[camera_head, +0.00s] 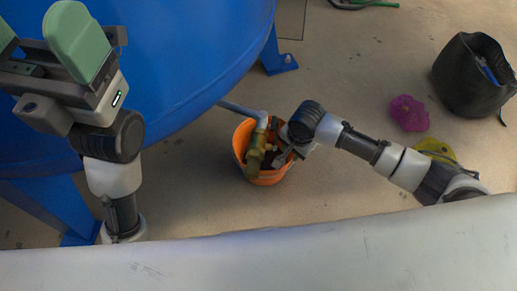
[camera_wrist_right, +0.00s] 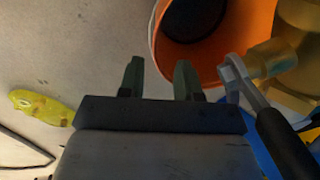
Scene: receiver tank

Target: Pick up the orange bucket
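The orange bucket (camera_head: 241,139) stands on the floor beside the blue tank, under a brass valve (camera_head: 255,152) on the end of a blue pipe. In the right wrist view the orange bucket (camera_wrist_right: 240,32) fills the upper right. My right gripper (camera_head: 284,146) is at the bucket's right side, partly hidden by its own arm. In its wrist view the fingers (camera_wrist_right: 159,72) are apart, one outside the rim and one overlapping the bucket wall; contact cannot be told. My left gripper (camera_head: 36,32) is open and empty above the tank, far from the bucket.
The blue tank (camera_head: 190,60) and its legs take up the left. A wrench (camera_wrist_right: 250,95) with a black handle is close right of my right gripper. A black bag (camera_head: 465,85), a purple item (camera_head: 408,112) and a yellow item (camera_head: 437,149) lie right. Floor above the bucket is clear.

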